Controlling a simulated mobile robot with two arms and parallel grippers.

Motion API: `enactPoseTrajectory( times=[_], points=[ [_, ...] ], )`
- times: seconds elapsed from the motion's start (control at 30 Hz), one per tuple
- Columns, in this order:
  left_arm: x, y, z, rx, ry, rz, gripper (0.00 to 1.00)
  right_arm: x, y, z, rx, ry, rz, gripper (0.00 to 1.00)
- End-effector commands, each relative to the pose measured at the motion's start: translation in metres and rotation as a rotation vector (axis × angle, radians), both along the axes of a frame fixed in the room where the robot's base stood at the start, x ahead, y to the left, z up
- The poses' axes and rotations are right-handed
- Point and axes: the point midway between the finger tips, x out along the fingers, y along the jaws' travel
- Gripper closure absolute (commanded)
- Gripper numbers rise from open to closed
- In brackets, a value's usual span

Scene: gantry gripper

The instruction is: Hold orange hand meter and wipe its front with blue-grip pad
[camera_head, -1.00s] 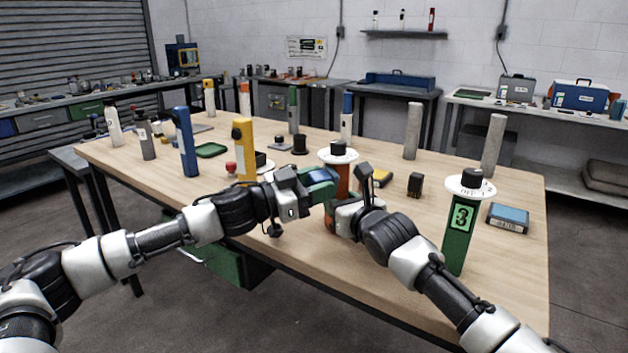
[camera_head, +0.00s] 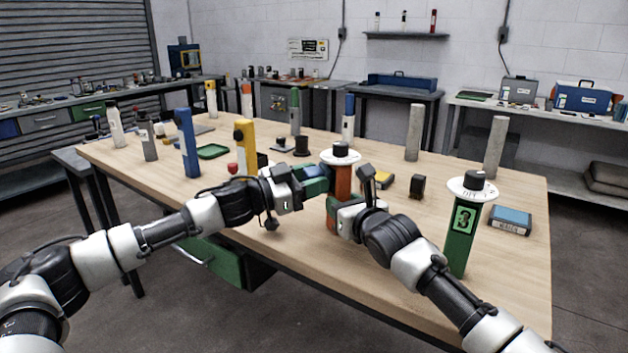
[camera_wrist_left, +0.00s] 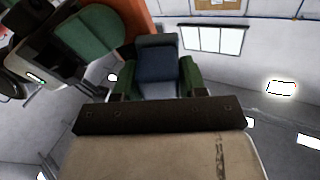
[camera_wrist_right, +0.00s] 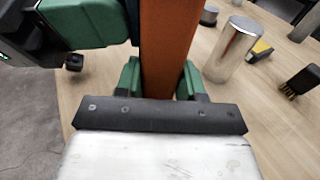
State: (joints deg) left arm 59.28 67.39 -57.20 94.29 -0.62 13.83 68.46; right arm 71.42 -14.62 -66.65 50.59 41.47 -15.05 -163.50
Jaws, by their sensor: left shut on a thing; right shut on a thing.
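The orange hand meter (camera_head: 343,181) stands upright near the middle of the table's front, with a white dial (camera_head: 340,157) and black knob on top. My right gripper (camera_head: 334,205) is shut on its body; the right wrist view shows the orange body (camera_wrist_right: 168,50) between the green fingers. My left gripper (camera_head: 312,175) is shut on the blue-grip pad (camera_head: 316,171), left of the meter. The left wrist view shows the pad's blue grip (camera_wrist_left: 157,66) between the fingers, close to the orange body (camera_wrist_left: 145,18). Whether the pad touches the meter's front is hard to tell.
A green meter numbered 3 (camera_head: 460,238) stands at the right, beside a blue box (camera_head: 510,220). A black brush (camera_head: 417,186) and a yellow item (camera_head: 386,181) lie behind my right gripper. Yellow (camera_head: 245,150) and blue (camera_head: 187,142) meters stand to the left.

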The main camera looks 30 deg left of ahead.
Motion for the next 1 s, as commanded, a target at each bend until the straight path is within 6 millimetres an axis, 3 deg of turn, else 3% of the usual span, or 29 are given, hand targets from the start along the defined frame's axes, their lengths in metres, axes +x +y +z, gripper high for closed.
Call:
enactPoseTrajectory(
  times=[1.0],
  points=[
    [-0.072, 0.051, 0.001, -0.001, 0.000, 0.000, 0.77, 0.000, 0.000, 0.001, 0.000, -0.002, 0.000, 0.79]
  ],
)
